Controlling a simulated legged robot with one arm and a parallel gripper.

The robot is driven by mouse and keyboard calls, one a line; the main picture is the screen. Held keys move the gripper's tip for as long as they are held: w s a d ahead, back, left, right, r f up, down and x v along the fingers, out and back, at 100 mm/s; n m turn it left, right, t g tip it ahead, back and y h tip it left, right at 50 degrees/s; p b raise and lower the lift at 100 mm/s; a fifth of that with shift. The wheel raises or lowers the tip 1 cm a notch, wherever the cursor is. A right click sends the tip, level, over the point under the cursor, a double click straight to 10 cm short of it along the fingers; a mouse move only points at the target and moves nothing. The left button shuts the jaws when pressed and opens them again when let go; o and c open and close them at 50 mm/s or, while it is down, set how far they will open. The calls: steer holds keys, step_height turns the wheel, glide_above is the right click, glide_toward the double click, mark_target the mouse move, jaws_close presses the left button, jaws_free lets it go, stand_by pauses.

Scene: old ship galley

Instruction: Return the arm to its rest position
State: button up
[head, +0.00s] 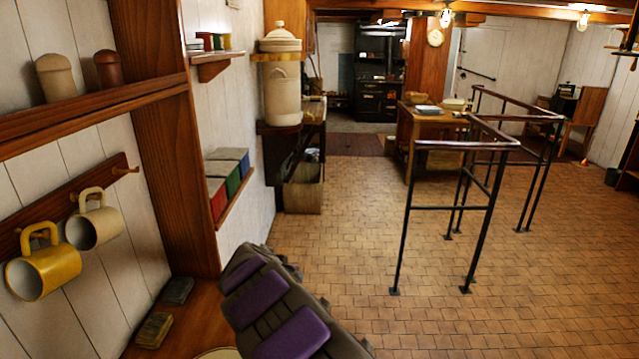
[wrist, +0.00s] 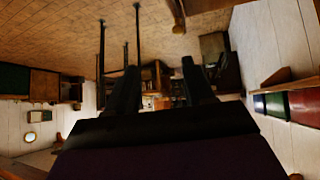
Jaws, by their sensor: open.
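My gripper (wrist: 158,66) shows in the wrist view as two dark fingers spread apart, with nothing between them. That view is upside down, with the floor at the top. In the head view my purple and black arm reaches up from the bottom middle, beside a wooden counter (head: 190,325) and the left wall. The fingers cannot be made out there.
Yellow (head: 42,275) and cream (head: 95,227) mugs hang at left. Coloured tins (head: 232,172) stand on a wall shelf ahead of the arm. Black metal railings (head: 455,205) stand at right, before a wooden table (head: 432,124). Tiled floor between is clear.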

steer(key=s+d+r+m+g+h, duration=0.1)
steer(key=s+d+r, duration=0.15)
steer(key=d, duration=0.45)
steer(key=s+d+r+g+h, duration=0.1)
steer(key=s+d+r, duration=0.1)
steer(key=d+r, duration=0.35)
steer(key=s+d+r+g, duration=0.2)
steer(key=s+d+g, duration=0.1)
steer(key=s+d, duration=1.05)
steer(key=s+f+n+g+y, duration=0.3)
steer(key=s+g+y, duration=0.1)
steer(key=s, duration=3)
steer(key=shift+s+d+f+g+y, duration=0.15)
steer(key=shift+d+g+y, duration=0.2)
steer(key=shift+g, duration=0.25)
